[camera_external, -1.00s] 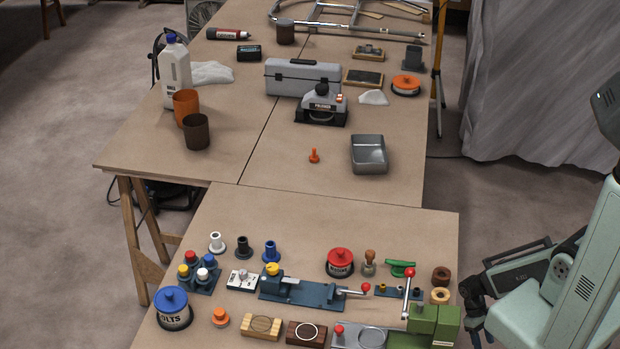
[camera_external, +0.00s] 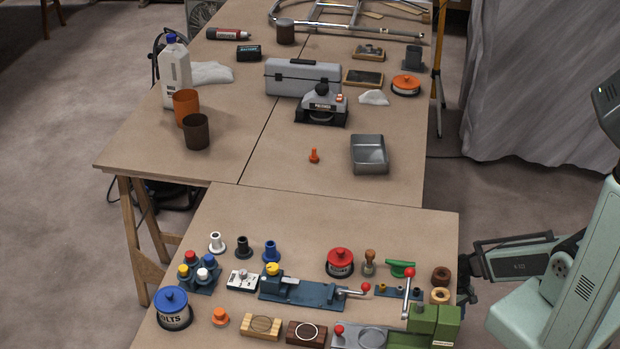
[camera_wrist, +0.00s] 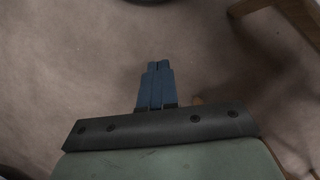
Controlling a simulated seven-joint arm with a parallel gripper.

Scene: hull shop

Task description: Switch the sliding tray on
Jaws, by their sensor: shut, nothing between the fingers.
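A flat grey tray (camera_external: 345,341) with a red knob and a round recess lies at the front of the near table, beside a green press (camera_external: 437,320) with a red-balled lever. It looks like the sliding tray, but I cannot tell for sure; its front is cut off by the frame's edge. My gripper is partly hidden in the external view, low by the near table's right edge. In the wrist view my gripper (camera_wrist: 158,66) has its blue fingers shut together and empty, over bare floor.
A blue clamp-like fixture (camera_external: 310,293) with a yellow knob and red-balled handle lies behind the tray. A red-lidded tin (camera_external: 340,262), a green-handled item (camera_external: 400,268) and rings (camera_external: 440,276) stand near the right edge. The table's far strip is clear.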

